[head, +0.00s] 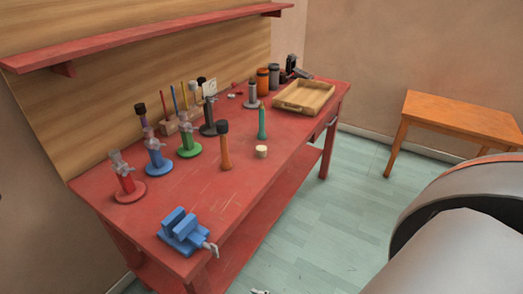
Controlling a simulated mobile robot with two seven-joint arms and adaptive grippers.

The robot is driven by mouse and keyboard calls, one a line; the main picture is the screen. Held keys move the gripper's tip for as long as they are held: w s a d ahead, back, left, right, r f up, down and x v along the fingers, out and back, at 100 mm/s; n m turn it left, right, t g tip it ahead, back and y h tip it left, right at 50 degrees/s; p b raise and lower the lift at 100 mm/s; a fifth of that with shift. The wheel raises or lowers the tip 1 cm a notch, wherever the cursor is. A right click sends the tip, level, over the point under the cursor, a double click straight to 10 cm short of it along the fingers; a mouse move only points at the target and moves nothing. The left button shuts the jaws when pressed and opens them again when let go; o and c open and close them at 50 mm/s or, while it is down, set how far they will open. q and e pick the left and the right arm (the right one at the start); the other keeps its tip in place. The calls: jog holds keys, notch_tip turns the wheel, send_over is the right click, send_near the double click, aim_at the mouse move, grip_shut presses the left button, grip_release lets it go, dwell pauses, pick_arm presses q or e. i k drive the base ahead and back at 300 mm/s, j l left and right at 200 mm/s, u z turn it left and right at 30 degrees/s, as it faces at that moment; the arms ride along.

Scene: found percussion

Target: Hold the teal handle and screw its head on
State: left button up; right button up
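The teal handle (262,122) stands upright on the red workbench, toward its right half. No head sits on its tapered top. A short cream cylinder (261,152) lies on the bench just in front of it; I cannot tell if it is the teal handle's head. An orange-brown handle with a dark head (225,147) stands to the left of the teal handle. Neither of my grippers shows clearly. A large grey part of my own body fills the lower right, away from the bench.
The red workbench (190,212) carries a blue vise (183,231) at its near corner. Red, blue and green stands (188,140) line the back left. A wooden tray (304,97) and canisters (262,80) stand at the right end. A shelf (150,36) overhangs. An orange table (458,115) stands right.

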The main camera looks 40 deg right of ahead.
aim_at(262, 135)
jog(key=i+l+u, duration=0.1)
jog(key=l+u, duration=0.25)
jog(key=l, duration=1.2)
jog(key=k+l+u, duration=0.1)
jog(key=l+u, duration=0.25)
jog(key=l, duration=1.15)
